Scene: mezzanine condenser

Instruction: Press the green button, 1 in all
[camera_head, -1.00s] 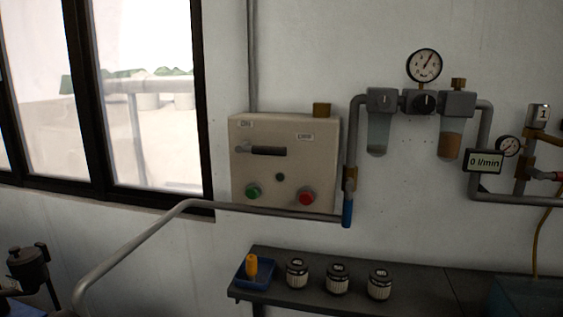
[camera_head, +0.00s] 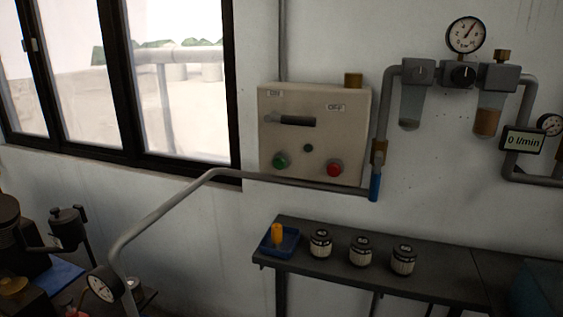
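The green button (camera_head: 280,160) is at the lower left of a beige control box (camera_head: 312,112) on the wall. A red button (camera_head: 334,168) is at the box's lower right, with a small dark green round part (camera_head: 308,148) between them. A dark horizontal handle (camera_head: 291,120) is above them. Nothing touches the green button. Neither of my grippers is in view.
A grey pipe (camera_head: 165,207) crosses just below the box and bends down toward me. A dark shelf (camera_head: 432,289) holds a blue tray (camera_head: 288,246) and several knobbed jars (camera_head: 361,250). Filters and a gauge (camera_head: 467,35) hang right. A window (camera_head: 180,90) is left.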

